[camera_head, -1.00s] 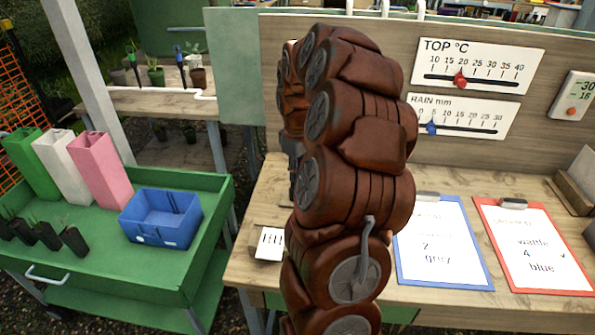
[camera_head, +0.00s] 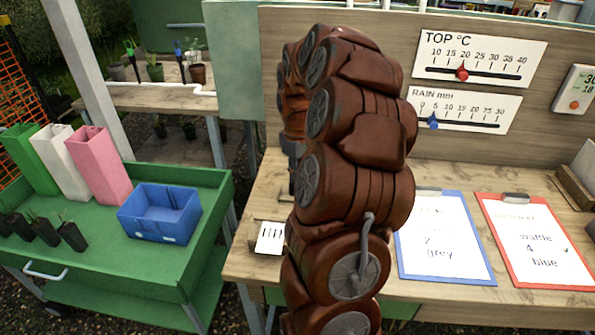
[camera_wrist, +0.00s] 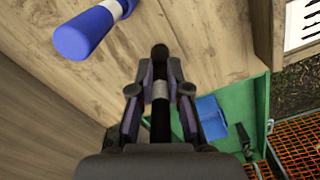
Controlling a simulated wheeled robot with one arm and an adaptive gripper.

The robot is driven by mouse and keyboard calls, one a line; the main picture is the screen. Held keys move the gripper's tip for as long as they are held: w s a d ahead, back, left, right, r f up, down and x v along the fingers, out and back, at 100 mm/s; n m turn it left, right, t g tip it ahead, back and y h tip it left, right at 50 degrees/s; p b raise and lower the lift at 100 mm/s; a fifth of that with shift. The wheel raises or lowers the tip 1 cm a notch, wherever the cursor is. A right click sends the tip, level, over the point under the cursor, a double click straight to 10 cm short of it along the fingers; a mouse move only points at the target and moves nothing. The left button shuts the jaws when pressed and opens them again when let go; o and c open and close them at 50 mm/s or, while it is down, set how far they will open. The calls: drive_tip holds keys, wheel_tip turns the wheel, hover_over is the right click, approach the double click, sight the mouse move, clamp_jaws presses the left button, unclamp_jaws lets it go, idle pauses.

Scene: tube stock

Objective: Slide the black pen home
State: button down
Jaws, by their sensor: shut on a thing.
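In the wrist view my gripper (camera_wrist: 159,90) is shut on the black pen (camera_wrist: 160,122). The pen stands lengthwise between the two fingers, with a pale band at the fingertips and a round black end beyond them. A thick blue pen (camera_wrist: 84,34) with a white band is at the upper left, apart from my gripper. I cannot see any slot for the pen clearly.
A small tally card (camera_head: 270,238) sits at the bench's left end. Two clipboards, blue-edged (camera_head: 444,277) and red-edged (camera_head: 580,286), lie on the right. A green cart (camera_head: 212,187) with a blue bin (camera_head: 160,224) stands left. A back panel (camera_head: 425,160) with slider gauges rises behind.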

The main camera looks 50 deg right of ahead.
drive_tip(key=shift+f, duration=0.4)
drive_tip(key=c, duration=1)
unclamp_jaws()
drive_tip(key=shift+c, duration=0.2)
wheel_tip(320, 180, up, 12)
